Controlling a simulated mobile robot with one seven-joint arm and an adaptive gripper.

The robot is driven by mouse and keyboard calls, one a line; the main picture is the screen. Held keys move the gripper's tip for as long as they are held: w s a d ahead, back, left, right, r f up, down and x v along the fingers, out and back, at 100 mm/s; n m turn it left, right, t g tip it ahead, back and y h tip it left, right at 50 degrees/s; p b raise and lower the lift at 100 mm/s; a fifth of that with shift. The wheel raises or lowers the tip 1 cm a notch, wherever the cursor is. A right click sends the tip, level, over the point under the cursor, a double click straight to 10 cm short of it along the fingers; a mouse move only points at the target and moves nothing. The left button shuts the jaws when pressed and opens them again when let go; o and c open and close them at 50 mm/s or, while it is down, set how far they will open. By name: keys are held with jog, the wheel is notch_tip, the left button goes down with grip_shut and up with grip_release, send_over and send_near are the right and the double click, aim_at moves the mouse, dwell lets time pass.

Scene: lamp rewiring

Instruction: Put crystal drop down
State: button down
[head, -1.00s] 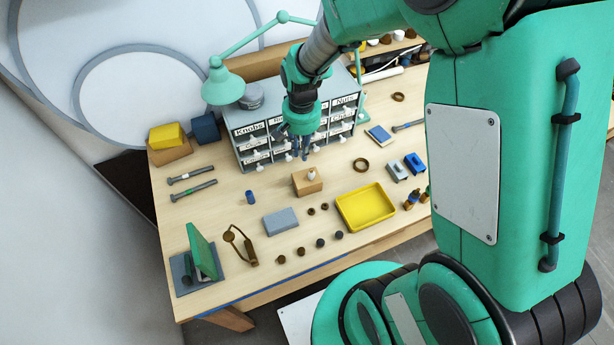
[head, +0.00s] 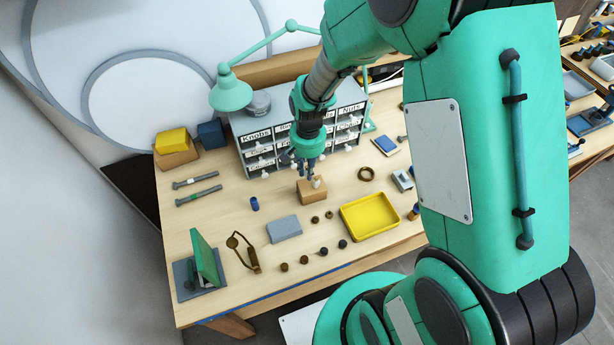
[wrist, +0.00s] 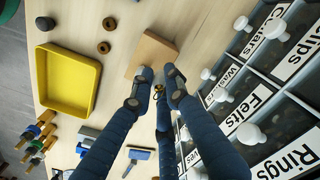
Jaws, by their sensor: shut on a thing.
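My gripper (head: 309,173) points down at the back edge of a small wooden block (head: 311,195), in front of the drawer cabinet. In the wrist view its blue fingers (wrist: 158,73) are close together beside the wooden block (wrist: 152,54). A small brass-coloured piece (wrist: 158,91) shows between the fingers; I take it for part of the crystal drop held there. The clear body of the drop cannot be made out. A white knob (head: 316,182) stands at the block, close to the fingertips in the head view. Whether the held thing touches the block I cannot tell.
The labelled drawer cabinet (head: 256,146) with white knobs stands close behind my gripper. A yellow tray (head: 343,219) lies in front to the right, a grey box (head: 284,229) to the left. Several small brown rings and knobs lie between. Bare tabletop (head: 225,215) shows at the left.

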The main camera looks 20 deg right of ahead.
jog(key=shift+f, duration=1.85)
jog(key=shift+f, duration=0.15)
jog(key=c, duration=2)
grip_release()
notch_tip(320, 180, up, 12)
jog(key=shift+d+r, duration=0.1)
jog(key=shift+r, duration=0.05)
jog(key=shift+r, duration=0.15)
